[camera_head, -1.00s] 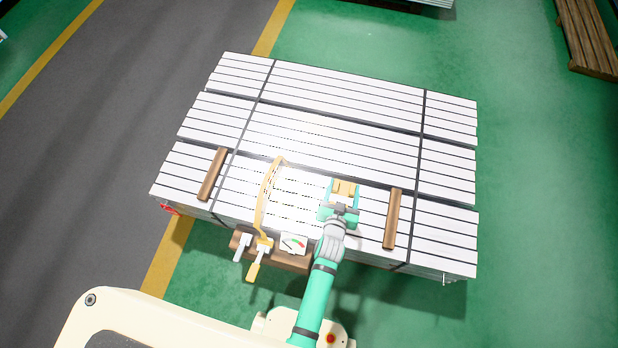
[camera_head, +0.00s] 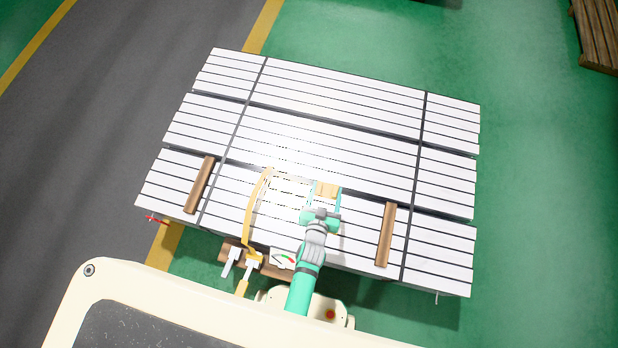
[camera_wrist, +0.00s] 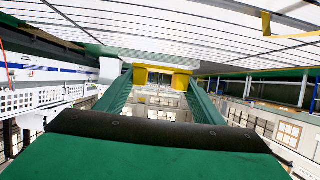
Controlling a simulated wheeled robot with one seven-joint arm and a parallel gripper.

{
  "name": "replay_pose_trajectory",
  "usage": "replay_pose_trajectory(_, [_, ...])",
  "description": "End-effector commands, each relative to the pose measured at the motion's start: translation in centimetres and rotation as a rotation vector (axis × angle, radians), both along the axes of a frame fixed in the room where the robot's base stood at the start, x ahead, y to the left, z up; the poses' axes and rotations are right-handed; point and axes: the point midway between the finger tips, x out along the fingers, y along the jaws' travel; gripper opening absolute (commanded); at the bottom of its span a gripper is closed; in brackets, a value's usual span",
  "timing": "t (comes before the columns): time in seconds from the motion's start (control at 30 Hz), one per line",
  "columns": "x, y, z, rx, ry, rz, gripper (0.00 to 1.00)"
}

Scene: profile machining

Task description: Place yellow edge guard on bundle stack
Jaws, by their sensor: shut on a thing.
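My gripper (camera_head: 326,196) is shut on the yellow edge guard (camera_head: 327,189), which shows as a small tan-yellow piece between the fingertips. The bundle stack (camera_head: 320,112) is a wide block of white profiles with dark straps, in three rows. In the head view my gripper appears over the near row, between two brown wooden strips. I cannot tell whether the guard touches the profiles.
Wooden strips lie on the near row at left (camera_head: 199,185) and right (camera_head: 386,234). A curved yellow band (camera_head: 254,212), a yellow-handled tool (camera_head: 247,275) and a gauge (camera_head: 283,259) are at the near edge. A red piece (camera_head: 157,220) sits at the left corner. A wooden pallet (camera_head: 597,35) stands far right.

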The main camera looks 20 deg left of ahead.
Motion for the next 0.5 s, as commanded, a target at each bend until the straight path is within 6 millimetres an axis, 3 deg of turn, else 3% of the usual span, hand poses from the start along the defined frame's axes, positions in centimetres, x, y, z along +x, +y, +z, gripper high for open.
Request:
replay_pose_trajectory(0.1, [-3.9, 0.9, -1.9, 0.001, 0.005, -0.011, 0.40])
replay_pose_trajectory(0.23, [-6.3, 1.4, -2.8, 0.000, 0.002, -0.026, 0.40])
replay_pose_trajectory(0.37, [-6.3, 1.3, -3.5, -0.002, -0.002, -0.027, 0.40])
replay_pose_trajectory(0.5, [-3.8, 0.6, -4.5, -0.002, -0.004, -0.019, 0.40])
